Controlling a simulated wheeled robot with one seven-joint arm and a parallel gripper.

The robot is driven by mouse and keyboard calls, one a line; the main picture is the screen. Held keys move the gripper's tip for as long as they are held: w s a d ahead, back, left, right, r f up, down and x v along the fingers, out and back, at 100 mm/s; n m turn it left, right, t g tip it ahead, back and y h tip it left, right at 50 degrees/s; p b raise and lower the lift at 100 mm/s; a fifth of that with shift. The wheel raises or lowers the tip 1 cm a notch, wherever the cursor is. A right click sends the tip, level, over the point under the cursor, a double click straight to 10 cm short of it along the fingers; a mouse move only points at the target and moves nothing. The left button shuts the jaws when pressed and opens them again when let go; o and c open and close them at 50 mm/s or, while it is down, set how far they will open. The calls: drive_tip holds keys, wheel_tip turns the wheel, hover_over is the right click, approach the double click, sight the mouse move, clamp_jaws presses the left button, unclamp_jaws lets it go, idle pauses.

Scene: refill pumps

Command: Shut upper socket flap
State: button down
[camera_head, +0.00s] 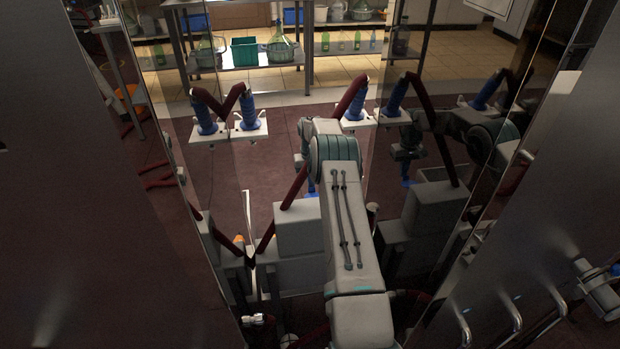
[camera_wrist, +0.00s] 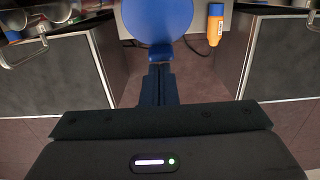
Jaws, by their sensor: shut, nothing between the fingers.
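In the wrist view a round blue disc (camera_wrist: 157,20), which looks like a socket flap, faces the camera at the top centre. A small blue tab sits at its lower edge. My gripper (camera_wrist: 159,70) is shut and empty, with its dark fingers pointing at this tab. I cannot tell whether the fingertips touch it. Whether the flap is fully shut is not clear from this view. In the head view my arm covers most of the gripper and the flap.
An orange bottle-like object (camera_wrist: 215,25) is right of the disc. Dark-fronted boxes (camera_wrist: 52,75) flank the gripper. In the head view, blue sockets with dark red hoses (camera_head: 205,118) sit on white brackets, and a metal shelf (camera_head: 250,70) stands behind. Tall shiny panels close in both sides.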

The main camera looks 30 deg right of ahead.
drive_tip(key=shift+f+b, duration=0.35)
drive_tip(key=shift+f, duration=0.45)
idle(0.8)
